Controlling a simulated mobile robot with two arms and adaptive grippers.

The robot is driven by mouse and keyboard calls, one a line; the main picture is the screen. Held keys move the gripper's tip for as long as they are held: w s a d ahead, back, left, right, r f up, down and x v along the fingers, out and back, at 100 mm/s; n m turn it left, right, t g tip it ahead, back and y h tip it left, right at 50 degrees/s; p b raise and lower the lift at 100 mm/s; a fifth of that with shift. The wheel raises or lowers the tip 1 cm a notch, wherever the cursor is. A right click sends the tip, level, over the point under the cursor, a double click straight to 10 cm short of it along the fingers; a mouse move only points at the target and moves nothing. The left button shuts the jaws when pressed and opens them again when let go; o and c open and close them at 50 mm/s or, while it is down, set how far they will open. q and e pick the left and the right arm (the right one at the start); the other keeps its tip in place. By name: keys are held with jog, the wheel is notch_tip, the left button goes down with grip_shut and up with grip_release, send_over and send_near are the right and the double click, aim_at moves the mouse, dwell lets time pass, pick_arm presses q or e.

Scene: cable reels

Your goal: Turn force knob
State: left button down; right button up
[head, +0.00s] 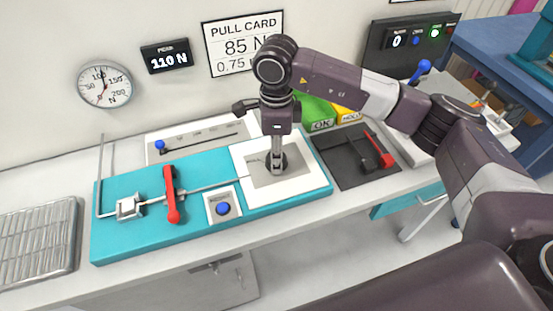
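A teal fixture (130,245) lies on the bench with a white plate (312,184) at its right end. A dark round knob (268,167) sits on the plate's grey square, partly hidden by my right gripper (277,168). That gripper points straight down, with its fingertips at the knob. Its fingers look close together, but I cannot tell whether they grip the knob. A dial gauge (104,86) on the wall has its needle near 100. A display (166,57) reads 110 N. The pull card (240,45) reads 85 N and 0,75. My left gripper is out of view.
A red lever (171,195) and a blue button (223,209) are on the fixture. A blue-knobbed slider (160,145) lies behind it. Green OK (320,112) and yellow HOLD (349,116) bins stand behind a dark tray (345,160). A wire rack (38,242) is at left.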

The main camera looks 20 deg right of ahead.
jog(key=shift+m+b, duration=0.55)
jog(key=shift+m, duration=0.45)
jog(key=shift+w, duration=0.1)
jog(key=o, duration=1.2)
jog(key=shift+c, duration=0.2)
jog(key=shift+r, duration=0.1)
notch_tip(320, 180, up, 12)
